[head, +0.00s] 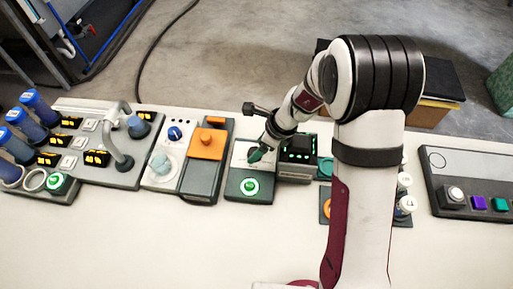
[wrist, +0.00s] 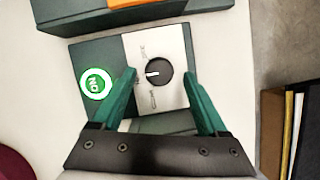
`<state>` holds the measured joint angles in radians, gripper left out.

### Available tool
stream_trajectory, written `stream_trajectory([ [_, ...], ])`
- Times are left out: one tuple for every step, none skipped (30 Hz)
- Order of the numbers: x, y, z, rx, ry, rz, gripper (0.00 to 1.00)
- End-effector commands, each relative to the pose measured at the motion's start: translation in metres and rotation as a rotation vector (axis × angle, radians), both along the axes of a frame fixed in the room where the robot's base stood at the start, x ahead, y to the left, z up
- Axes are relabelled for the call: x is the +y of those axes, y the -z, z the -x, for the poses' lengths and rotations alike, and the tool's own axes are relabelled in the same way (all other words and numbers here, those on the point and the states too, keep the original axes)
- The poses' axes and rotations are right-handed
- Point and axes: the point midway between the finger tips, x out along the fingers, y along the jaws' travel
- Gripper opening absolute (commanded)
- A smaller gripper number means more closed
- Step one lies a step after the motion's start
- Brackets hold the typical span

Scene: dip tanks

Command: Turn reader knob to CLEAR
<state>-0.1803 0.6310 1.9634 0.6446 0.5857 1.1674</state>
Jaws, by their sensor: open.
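The reader unit (head: 236,190) is a dark green box with a pale panel and a lit green button (head: 250,186), which also shows in the wrist view (wrist: 96,83). The black round knob (wrist: 158,72) sits on the pale panel in the wrist view. Its white pointer mark points left; the small labels around it are too blurred to read surely. My gripper (wrist: 158,76) is open, with one teal finger on either side of the knob and visible gaps between. In the head view my gripper (head: 258,154) is over the reader's panel and hides the knob.
A unit with an orange block (head: 207,143) stands just left of the reader. A dark box with green lights (head: 298,150) stands close on its right. Farther left is a panel with a blue knob (head: 175,133). The bench front (head: 150,240) is clear.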

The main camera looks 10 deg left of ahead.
Motion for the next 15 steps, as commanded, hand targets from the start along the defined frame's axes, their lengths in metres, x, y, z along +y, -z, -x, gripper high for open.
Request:
stream_trajectory([
  [0.0024,0.0058,-0.0003,0.002,-0.001,0.000,0.76],
  [0.0036,0.0086,-0.0008,0.002,-0.001,0.000,0.76],
  [0.0046,0.0115,-0.0012,0.001,0.000,0.000,0.76],
  [0.0053,0.0130,-0.0014,0.000,-0.001,0.000,0.76],
  [0.0057,0.0141,-0.0016,0.000,-0.001,0.000,0.76],
  [0.0062,0.0150,-0.0017,0.000,0.000,0.000,0.76],
  [0.0064,0.0154,-0.0017,0.000,0.000,-0.001,0.76],
  [0.0065,0.0156,-0.0018,0.000,0.000,-0.001,0.76],
  [0.0065,0.0156,-0.0018,0.000,0.000,-0.001,0.76],
  [0.0064,0.0155,-0.0018,0.000,0.000,-0.001,0.76],
  [0.0064,0.0154,-0.0017,0.000,0.000,-0.001,0.76],
  [0.0063,0.0154,-0.0017,0.000,0.000,-0.001,0.76],
  [0.0063,0.0154,-0.0017,0.000,0.000,-0.001,0.75],
  [0.0063,0.0153,-0.0017,0.000,0.000,-0.001,0.69],
  [0.0063,0.0153,-0.0017,0.000,0.000,-0.001,0.62],
])
